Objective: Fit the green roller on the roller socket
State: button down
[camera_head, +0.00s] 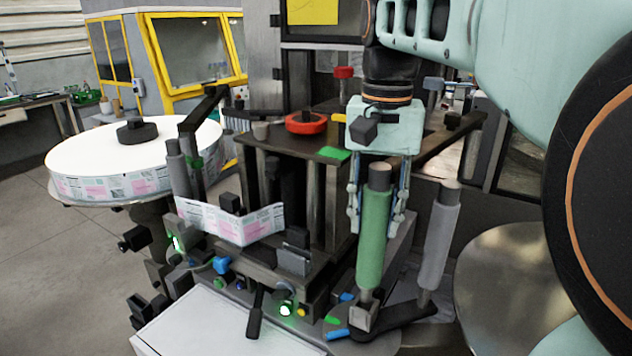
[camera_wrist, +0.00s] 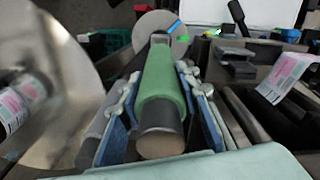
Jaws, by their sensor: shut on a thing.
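The green roller (camera_head: 373,238) stands nearly upright in the head view, with a dark cap at its top. My gripper (camera_head: 378,222) points down with its fingers on both sides of the roller and is shut on it. The roller's lower end is at a grey block-like socket (camera_head: 364,315) on a dark arm plate; I cannot tell whether it is seated or just above. In the wrist view the green roller (camera_wrist: 162,85) lies between my gripper's blue-edged fingers (camera_wrist: 163,105), its dark capped end toward the camera. Its far end meets the socket area over a round grey disc (camera_wrist: 160,22).
A grey roller (camera_head: 438,235) stands close at the right on the same dark arm. A label strip (camera_head: 235,222) runs at the left of the machine. A large label reel (camera_head: 110,185) is further left. A metal disc (camera_head: 510,280) lies at the right.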

aim_at(381, 166)
jog(key=shift+f+b, duration=1.4)
jog(key=shift+f, duration=0.75)
jog(key=c, duration=1.4)
grip_release()
jog(key=shift+o, duration=0.2)
notch_tip(381, 166, up, 12)
